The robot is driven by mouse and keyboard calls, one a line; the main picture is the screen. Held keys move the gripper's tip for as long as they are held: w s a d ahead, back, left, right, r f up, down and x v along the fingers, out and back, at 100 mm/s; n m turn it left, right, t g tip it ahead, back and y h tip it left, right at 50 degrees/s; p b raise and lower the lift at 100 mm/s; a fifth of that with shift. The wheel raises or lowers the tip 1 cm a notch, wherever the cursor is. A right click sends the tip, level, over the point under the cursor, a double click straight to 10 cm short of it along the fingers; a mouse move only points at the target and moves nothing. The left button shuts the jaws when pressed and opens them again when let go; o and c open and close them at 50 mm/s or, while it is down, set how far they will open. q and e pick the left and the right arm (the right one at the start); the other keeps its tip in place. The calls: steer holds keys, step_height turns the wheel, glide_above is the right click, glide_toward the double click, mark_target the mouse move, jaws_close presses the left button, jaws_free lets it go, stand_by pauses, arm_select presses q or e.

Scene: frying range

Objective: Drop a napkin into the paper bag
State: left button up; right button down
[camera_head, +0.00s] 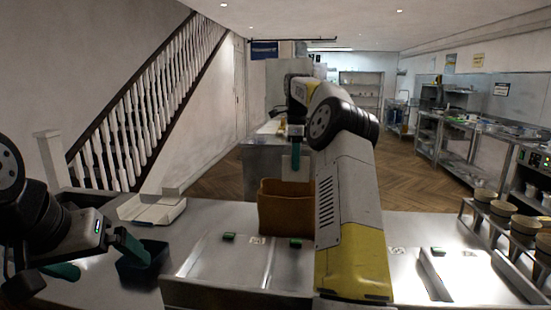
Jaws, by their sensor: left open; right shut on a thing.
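The brown paper bag (284,210) stands upright on the steel counter in the middle of the view. My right arm reaches forward past its right side. The inside of the bag is hidden.
A white open carton (152,209) lies on the counter left of the bag. Small green-labelled items (229,238) sit on the counter in front. Several cups (500,208) stand in a rack at the right. My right arm covers part of the counter.

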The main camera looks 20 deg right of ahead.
mark_target(296, 176)
steer(key=shift+f, duration=2.65)
steer(key=shift+s, duration=0.1)
steer(key=c, duration=1.5)
jaws_free()
step_height(296, 176, up, 8)
steer(key=shift+f, duration=0.25)
steer(key=shift+r, duration=0.15)
